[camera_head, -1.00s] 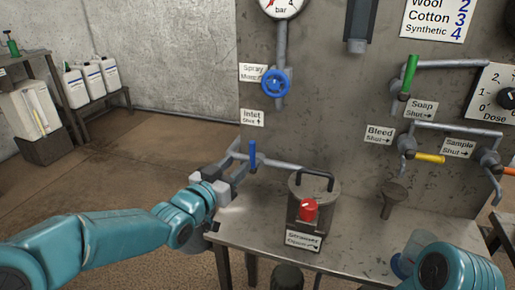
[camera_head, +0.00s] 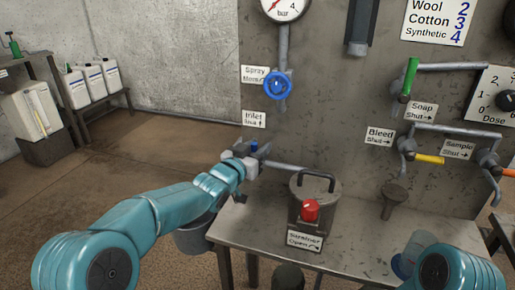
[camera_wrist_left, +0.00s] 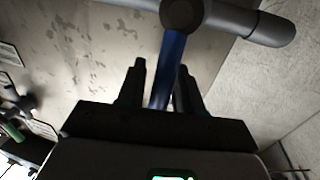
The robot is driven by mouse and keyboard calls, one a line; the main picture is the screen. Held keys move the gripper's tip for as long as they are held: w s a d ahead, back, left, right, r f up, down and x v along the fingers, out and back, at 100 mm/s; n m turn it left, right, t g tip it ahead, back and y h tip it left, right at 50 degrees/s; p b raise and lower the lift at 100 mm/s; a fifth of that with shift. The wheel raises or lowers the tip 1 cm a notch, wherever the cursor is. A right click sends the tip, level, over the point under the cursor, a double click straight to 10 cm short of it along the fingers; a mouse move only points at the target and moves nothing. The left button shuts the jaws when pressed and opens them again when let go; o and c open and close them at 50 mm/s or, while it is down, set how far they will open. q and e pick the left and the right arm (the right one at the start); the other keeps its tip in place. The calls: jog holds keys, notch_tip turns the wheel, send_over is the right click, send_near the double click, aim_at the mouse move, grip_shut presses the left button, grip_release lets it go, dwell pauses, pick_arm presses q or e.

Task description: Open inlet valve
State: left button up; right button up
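The inlet valve's blue lever (camera_head: 254,146) is on the pipe below the "Inlet Shut ↑" sign (camera_head: 254,119). Its upper end shows above my left gripper, which hides the rest. My left gripper (camera_head: 247,158) is at the lever. In the left wrist view, the blue lever (camera_wrist_left: 172,62) runs down from the dark valve hub (camera_wrist_left: 181,12) between the two dark fingers of the left gripper (camera_wrist_left: 160,85). The fingers are apart, with a gap on the lever's left side. My right gripper is not in view; part of my right arm shows at the lower right.
A strainer canister (camera_head: 322,192) with a red knob stands right of the inlet pipe on the metal bench (camera_head: 360,235). A blue spray wheel (camera_head: 278,86) is above. Green (camera_head: 410,77) and yellow (camera_head: 430,159) levers are to the right. A grey bucket (camera_head: 194,239) sits behind my left arm.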

pick_arm(q)
grip_shut()
jog(key=d+m+b, duration=0.1)
jog(key=b, duration=0.1)
jog(key=d+f+m+b, duration=0.1)
jog(key=m+b, duration=0.1)
jog(key=b, duration=0.1)
jog(key=s+d+m+b, duration=0.1)
jog(key=m+b, duration=0.1)
jog(key=shift+f+g+y, duration=0.25)
jog(key=shift+g+y, duration=0.15)
jog(key=shift+s+d+m+b, duration=0.1)
jog(key=shift+d+m+b, duration=0.2)
jog(key=shift+m+b, duration=0.7)
